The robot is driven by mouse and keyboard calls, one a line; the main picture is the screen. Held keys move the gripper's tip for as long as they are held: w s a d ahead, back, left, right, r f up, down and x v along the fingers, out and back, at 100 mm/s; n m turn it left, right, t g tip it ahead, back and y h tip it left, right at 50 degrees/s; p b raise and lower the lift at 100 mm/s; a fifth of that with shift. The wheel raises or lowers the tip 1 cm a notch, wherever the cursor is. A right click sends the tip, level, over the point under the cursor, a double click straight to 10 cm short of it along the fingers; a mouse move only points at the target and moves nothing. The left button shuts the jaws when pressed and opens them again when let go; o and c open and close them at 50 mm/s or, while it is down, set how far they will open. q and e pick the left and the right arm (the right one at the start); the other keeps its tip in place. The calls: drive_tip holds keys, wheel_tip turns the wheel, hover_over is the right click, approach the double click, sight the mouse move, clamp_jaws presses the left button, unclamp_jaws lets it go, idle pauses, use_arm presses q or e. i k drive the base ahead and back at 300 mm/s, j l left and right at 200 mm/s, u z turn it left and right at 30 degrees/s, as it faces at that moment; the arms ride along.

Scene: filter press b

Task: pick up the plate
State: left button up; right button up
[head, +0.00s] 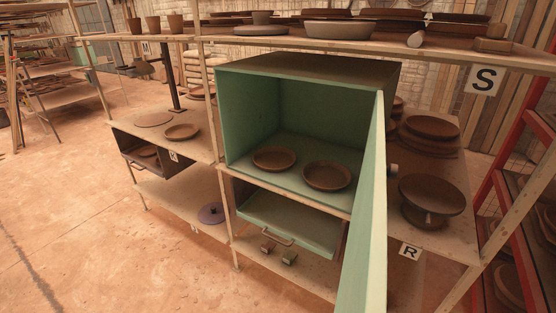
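Two brown round plates lie inside an open green cabinet. The left plate (274,159) sits a little deeper in, and the right plate (327,176) sits nearer the front opening. They lie flat and apart on the cabinet floor. Another brown plate (182,132) lies on the shelf board left of the cabinet. I cannot tell which plate the task means. Neither of my grippers shows in the head view.
The green cabinet (247,115) has its door (369,220) swung outward on the right. A green drawer (290,225) is pulled out below. Stacked dishes (431,130) and a bowl on a foot (431,196) stand right. Open floor (80,230) lies left.

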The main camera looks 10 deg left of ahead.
sight(273, 158)
drive_tip(key=i+j+z, duration=0.25)
drive_tip(key=j, duration=0.3)
drive_tip(key=j+z, duration=0.25)
drive_tip(key=j, duration=0.3)
drive_tip(key=j+z, duration=0.25)
drive_tip(key=j, duration=0.4)
drive_tip(key=i, duration=0.05)
